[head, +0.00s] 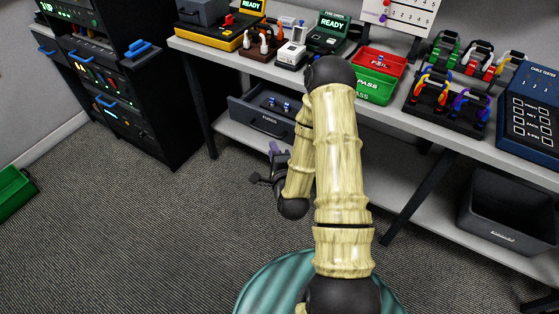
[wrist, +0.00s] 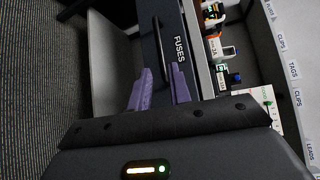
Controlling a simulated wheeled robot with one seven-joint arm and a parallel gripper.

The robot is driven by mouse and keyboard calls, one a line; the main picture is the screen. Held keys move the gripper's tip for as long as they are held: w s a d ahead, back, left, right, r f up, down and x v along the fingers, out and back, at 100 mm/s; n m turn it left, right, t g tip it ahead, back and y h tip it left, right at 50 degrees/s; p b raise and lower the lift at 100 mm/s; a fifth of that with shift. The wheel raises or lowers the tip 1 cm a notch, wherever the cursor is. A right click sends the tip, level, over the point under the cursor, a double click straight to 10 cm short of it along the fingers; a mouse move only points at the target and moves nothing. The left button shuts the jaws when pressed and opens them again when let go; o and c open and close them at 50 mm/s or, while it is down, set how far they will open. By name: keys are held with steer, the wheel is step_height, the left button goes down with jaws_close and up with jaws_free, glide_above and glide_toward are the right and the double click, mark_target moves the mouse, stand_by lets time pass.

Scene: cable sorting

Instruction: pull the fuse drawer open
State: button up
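The fuse drawer (head: 262,118) hangs under the workbench and stands pulled out, with blue-topped fuses (head: 272,103) visible inside. Its grey front, marked FUSES, and its dark bar handle (wrist: 161,50) show in the wrist view. My gripper (head: 275,152) is in front of and below the drawer front in the head view. In the wrist view its two purple fingers (wrist: 160,85) are spread apart, near one end of the handle. I see no finger closed on the handle. Exact contact with the handle cannot be told.
The bench top (head: 395,108) holds cable racks, testers and a red and green bin (head: 378,75). A black rack cabinet (head: 110,85) stands left. A dark bin (head: 508,210) sits on the lower shelf at right. The carpet before the drawer is clear.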

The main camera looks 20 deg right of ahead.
steer(key=s+r+p, duration=0.1)
steer(key=s+p, duration=0.5)
steer(key=p, duration=0.1)
steer(key=shift+s+a+p, duration=0.3)
steer(key=shift+s+a, duration=0.1)
stand_by(0.3)
stand_by(0.5)
